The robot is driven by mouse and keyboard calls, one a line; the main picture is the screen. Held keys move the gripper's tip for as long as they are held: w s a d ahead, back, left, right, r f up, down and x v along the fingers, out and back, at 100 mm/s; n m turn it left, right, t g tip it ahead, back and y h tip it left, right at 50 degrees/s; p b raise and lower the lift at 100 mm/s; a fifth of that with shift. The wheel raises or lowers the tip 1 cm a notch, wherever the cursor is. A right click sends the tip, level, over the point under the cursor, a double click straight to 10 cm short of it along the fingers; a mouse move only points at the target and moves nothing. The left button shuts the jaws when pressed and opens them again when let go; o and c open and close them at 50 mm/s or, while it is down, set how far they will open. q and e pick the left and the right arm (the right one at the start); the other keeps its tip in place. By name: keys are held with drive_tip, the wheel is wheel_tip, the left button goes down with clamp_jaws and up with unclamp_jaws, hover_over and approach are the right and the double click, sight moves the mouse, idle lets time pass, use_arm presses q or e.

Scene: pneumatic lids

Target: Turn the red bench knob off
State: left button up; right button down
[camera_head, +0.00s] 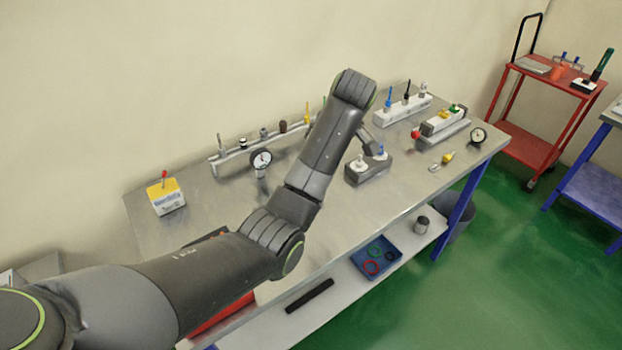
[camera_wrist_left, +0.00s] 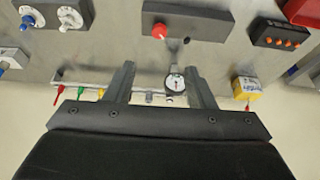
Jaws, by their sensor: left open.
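The red knob (camera_wrist_left: 159,31) sits on a grey box (camera_wrist_left: 208,22) on the bench, seen in the left wrist view. A small light pointer mark shows beside it. My left gripper (camera_wrist_left: 160,78) is open and empty. The knob lies beyond the fingertips, roughly centred between them and apart from both. In the head view my left arm reaches over the bench and hides the red knob and its box. The gripper is mostly hidden there too. My right gripper is in neither view.
A grey box with a white and a blue knob (camera_head: 369,168) stands right of my arm. A gauge (camera_head: 261,158), a rail (camera_head: 238,157) with fittings and a yellow-topped box (camera_head: 166,198) stand on the bench (camera_head: 420,190). A box with orange buttons (camera_wrist_left: 279,34) is near the red knob's box.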

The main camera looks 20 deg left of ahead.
use_arm(q)
drive_tip(key=b+x, duration=0.2)
drive_tip(key=x, duration=1.3)
drive_tip(key=shift+f+b, duration=0.2)
drive_tip(key=shift+b, duration=0.15)
drive_tip(key=shift+a+f, duration=0.1)
drive_tip(key=shift+f, duration=0.2)
drive_tip(key=shift+w+a+f, duration=0.1)
drive_tip(key=shift+f, duration=0.15)
drive_tip(key=shift+c, duration=0.2)
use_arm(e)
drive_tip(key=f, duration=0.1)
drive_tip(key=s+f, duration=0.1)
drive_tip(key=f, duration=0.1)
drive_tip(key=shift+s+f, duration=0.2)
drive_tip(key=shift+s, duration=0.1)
use_arm(q)
drive_tip(key=c, duration=0.9)
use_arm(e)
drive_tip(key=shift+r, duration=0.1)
